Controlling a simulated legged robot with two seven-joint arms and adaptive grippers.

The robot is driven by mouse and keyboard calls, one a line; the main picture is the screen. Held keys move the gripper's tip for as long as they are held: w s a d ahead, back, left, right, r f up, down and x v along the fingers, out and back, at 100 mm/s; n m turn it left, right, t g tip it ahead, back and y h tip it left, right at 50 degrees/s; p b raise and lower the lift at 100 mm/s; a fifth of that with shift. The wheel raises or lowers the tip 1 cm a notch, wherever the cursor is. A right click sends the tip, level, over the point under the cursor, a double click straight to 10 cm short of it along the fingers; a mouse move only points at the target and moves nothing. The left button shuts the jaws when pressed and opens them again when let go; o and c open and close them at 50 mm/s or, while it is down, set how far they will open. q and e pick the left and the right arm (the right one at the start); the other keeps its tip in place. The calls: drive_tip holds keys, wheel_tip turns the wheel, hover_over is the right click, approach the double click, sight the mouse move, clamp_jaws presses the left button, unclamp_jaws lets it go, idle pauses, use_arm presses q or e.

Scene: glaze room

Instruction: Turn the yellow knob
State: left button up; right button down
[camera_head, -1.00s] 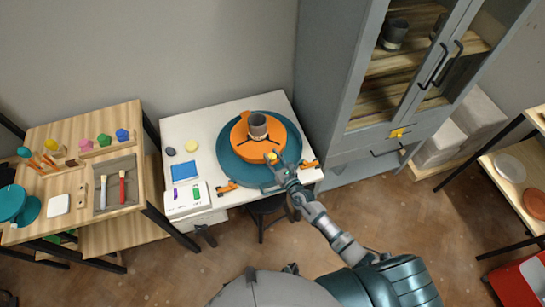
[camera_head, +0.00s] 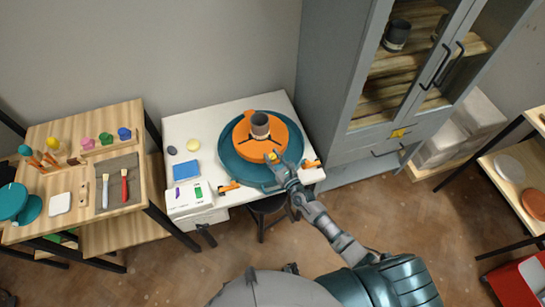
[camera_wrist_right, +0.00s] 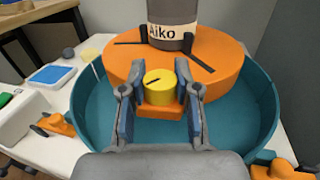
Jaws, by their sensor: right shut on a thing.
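The yellow knob (camera_wrist_right: 158,88) sits on an orange block at the front of the orange wheel (camera_wrist_right: 215,62), with a dark line on its top slanting slightly up to the right. It also shows small in the head view (camera_head: 272,157). My right gripper (camera_wrist_right: 159,98) is shut on the knob, one finger on each side. In the head view the right gripper (camera_head: 279,166) reaches the wheel's front from the lower right. A grey pot (camera_wrist_right: 171,22) labelled "Aiko" stands on the wheel among dark arms. My left gripper is not in view.
A teal basin (camera_head: 233,163) surrounds the wheel on a white table (camera_head: 215,120). A blue pad (camera_head: 186,170) and a white box lie at left. Orange clamps flank the basin. A grey cabinet (camera_head: 340,70) stands close at right, a wooden tool table (camera_head: 120,205) at left.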

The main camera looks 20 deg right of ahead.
drive_tip(key=shift+a+r, duration=0.15)
drive_tip(key=shift+a, duration=0.05)
drive_tip(key=c, duration=0.8)
unclamp_jaws()
drive_tip(key=shift+w, duration=0.1)
drive_tip(key=v, duration=1.2)
